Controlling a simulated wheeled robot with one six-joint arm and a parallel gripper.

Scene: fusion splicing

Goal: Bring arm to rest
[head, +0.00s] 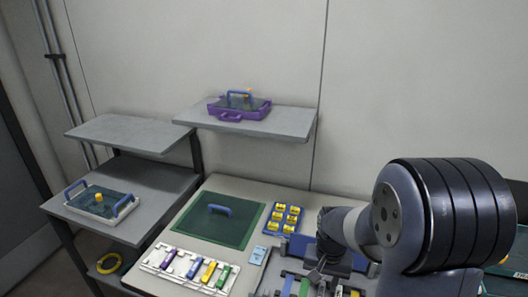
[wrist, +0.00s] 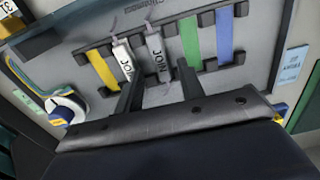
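My arm (head: 385,215) reaches in from the right in the head view, over the right part of the work table. My gripper (wrist: 160,82) shows in the wrist view with its two dark fingers spread apart. Nothing is visibly clamped between them. The fingers point at a grey panel (wrist: 265,30) that carries a white strip (wrist: 123,58) and a grey strip (wrist: 157,55), both marked JOIN. A yellow strip (wrist: 100,68), a green strip (wrist: 191,40) and a blue strip (wrist: 225,32) sit beside them. I cannot tell how far the fingertips are from the panel.
A green mat (head: 235,236) with a blue handle lies on the table. A white tray of coloured pieces (head: 165,264) is at the front, and a blue tray of yellow pieces (head: 270,226) lies left of my arm. A purple case (head: 228,113) stands on the upper shelf.

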